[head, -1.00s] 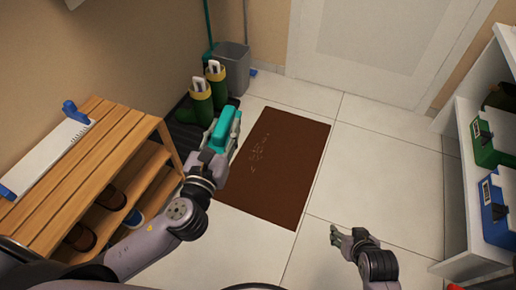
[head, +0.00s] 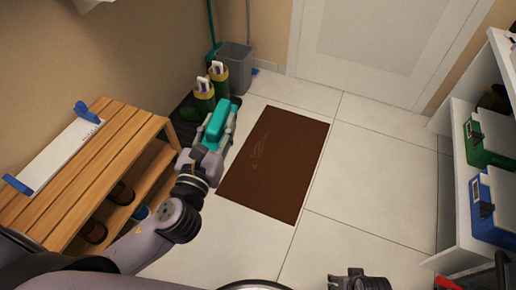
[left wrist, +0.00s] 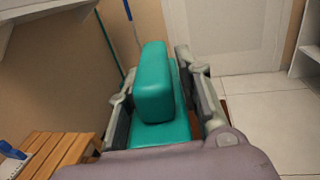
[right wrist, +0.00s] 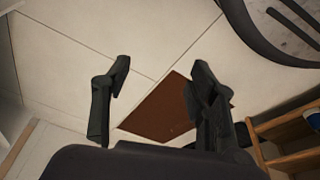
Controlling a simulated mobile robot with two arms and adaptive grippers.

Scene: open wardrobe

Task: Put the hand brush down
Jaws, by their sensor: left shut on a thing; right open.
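The hand brush (head: 217,122) is teal, and only its block-like upper part shows. My left gripper (head: 214,132) is shut on it and holds it in the air, left of the brown doormat in the picture. In the left wrist view the brush (left wrist: 154,85) sits between the two fingers of my left gripper (left wrist: 158,100); its bristles are hidden. My right gripper (head: 345,280) is at the bottom edge of the head view. In the right wrist view (right wrist: 155,95) its fingers are apart with nothing between them.
A slatted wooden shoe bench (head: 95,165) stands at the left, with a white board with blue ends (head: 58,155) on top. Green boots (head: 205,98) and a grey bucket (head: 236,68) stand behind. The doormat (head: 275,165) and tiles are clear. White shelving (head: 455,190) with boxes is at right.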

